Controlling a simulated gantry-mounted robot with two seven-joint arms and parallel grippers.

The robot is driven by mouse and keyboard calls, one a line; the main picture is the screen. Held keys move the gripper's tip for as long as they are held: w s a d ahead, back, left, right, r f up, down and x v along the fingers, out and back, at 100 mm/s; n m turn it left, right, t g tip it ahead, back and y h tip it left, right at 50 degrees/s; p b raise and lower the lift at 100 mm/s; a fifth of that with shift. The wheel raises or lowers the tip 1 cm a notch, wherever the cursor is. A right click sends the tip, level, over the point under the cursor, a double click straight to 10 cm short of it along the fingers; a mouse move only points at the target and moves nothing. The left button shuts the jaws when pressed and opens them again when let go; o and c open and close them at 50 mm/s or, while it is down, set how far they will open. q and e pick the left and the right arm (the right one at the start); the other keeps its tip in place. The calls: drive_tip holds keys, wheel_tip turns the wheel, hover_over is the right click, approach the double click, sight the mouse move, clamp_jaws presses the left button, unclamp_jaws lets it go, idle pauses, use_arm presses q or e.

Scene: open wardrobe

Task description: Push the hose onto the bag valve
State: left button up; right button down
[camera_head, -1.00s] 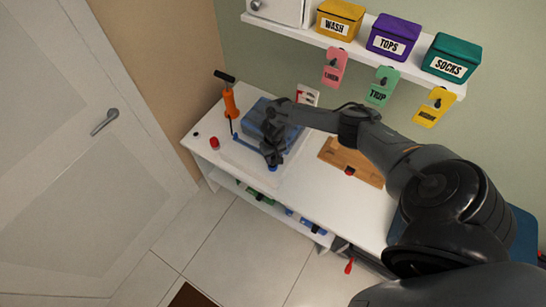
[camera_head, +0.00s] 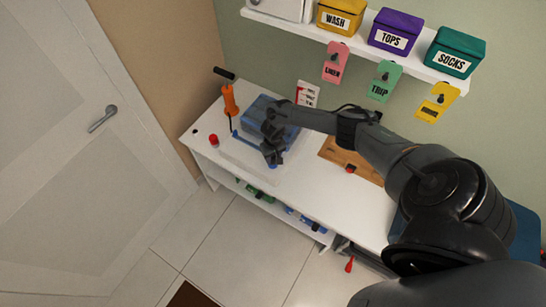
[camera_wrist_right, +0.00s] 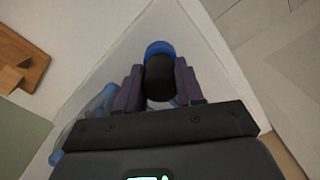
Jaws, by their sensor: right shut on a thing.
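The hose (camera_head: 246,139) is blue and runs from the orange hand pump (camera_head: 230,99) to my right gripper (camera_head: 273,158). In the right wrist view my right gripper (camera_wrist_right: 158,85) is shut on the hose's black end (camera_wrist_right: 159,80). The blue bag valve (camera_wrist_right: 159,48) shows just past that end, largely in line with it. I cannot tell whether they touch or how far the end sits over the valve. The clear bag (camera_wrist_right: 120,55) lies flat on the white table, with a folded blue bundle (camera_head: 262,106) inside. My left gripper is not in view.
A red knob (camera_head: 214,140) stands at the table's left. A wooden board (camera_head: 342,154) lies to the right. A shelf above holds yellow, purple and teal boxes (camera_head: 455,52), with coloured tags below. The table's front edge is close to my right gripper.

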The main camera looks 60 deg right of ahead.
drive_tip(key=shift+f, duration=0.25)
drive_tip(key=c, duration=0.6)
unclamp_jaws()
drive_tip(key=shift+r, duration=0.1)
wheel_tip(320, 180, up, 9)
drive_tip(key=shift+r+p, duration=0.1)
drive_tip(key=shift+p, duration=1)
drive_tip(key=shift+r, duration=0.75)
